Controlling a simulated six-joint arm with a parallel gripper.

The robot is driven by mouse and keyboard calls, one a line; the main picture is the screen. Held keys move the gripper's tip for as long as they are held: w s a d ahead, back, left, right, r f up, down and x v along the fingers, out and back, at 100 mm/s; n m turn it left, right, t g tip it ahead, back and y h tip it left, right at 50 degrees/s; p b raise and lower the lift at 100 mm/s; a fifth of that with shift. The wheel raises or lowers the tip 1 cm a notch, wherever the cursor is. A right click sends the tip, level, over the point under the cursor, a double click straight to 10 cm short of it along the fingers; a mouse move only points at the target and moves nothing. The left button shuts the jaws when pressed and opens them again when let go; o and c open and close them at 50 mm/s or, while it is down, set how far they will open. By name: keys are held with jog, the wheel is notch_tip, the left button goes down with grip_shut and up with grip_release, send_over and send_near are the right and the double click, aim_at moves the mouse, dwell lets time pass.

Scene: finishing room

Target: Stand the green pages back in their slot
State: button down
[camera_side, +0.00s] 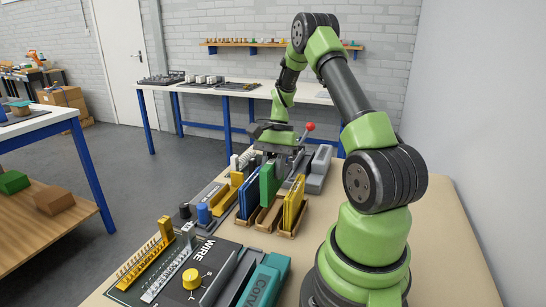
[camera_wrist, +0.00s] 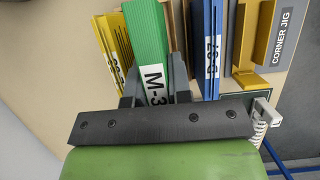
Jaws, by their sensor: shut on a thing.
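The green pages (camera_side: 267,186) are upright in the side view, between the blue pages (camera_side: 248,196) and the yellow pages (camera_side: 294,202). My gripper (camera_side: 270,161) is shut on the green pages near their top. In the wrist view, my gripper (camera_wrist: 153,88) has one finger on each side of the green pages (camera_wrist: 146,32), whose white label begins "M-3". A low wooden slot (camera_side: 268,222) stands in the middle of the row. The green pages' top is higher than the blue pages' top.
In the wrist view, yellow pages (camera_wrist: 113,40) lean close on the left and blue pages (camera_wrist: 208,40) stand on the right. A corner jig (camera_wrist: 286,35) lies beyond. A red-knobbed lever (camera_side: 310,127) stands behind the row. Bare bench (camera_side: 330,215) shows to the right.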

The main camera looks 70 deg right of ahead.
aim_at(273, 190)
jog(key=shift+f, duration=2.45)
jog(key=shift+f, duration=0.55)
jog(key=c, duration=1.3)
grip_release()
jog(key=shift+v, duration=5.45)
